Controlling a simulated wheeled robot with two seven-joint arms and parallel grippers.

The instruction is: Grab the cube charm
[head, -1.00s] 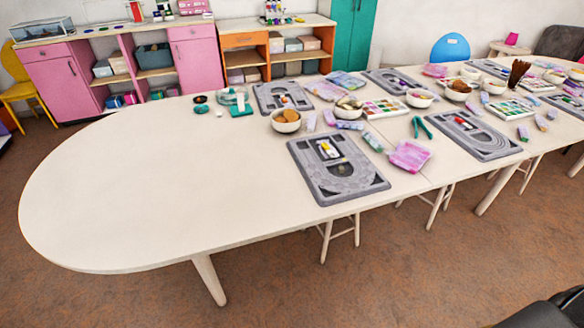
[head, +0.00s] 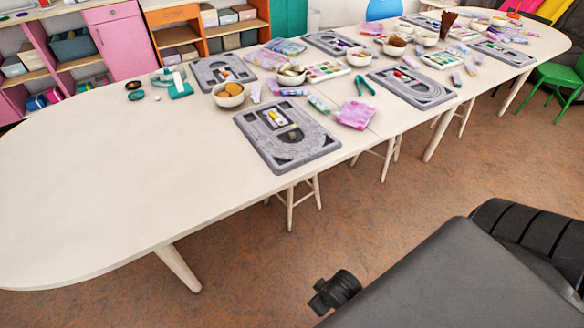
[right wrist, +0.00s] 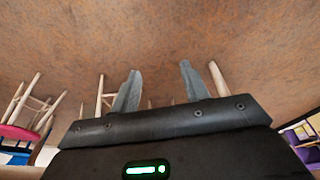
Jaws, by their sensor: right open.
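I cannot make out a cube charm for certain at this distance. The nearest grey bead board (head: 300,157) lies on the table and holds a few small pieces (head: 279,118), white, yellow and red, in its middle. My right gripper (right wrist: 160,88) shows in the right wrist view with its two grey fingers apart, empty, over the brown floor. It is away from the table top. My left gripper is not in view.
The long cream table (head: 90,185) is bare at its left end. Other bead boards, a bowl of brown pieces (head: 229,99), a pink packet (head: 356,113) and teal pliers (head: 365,85) lie around the near board. Stools stand under the table.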

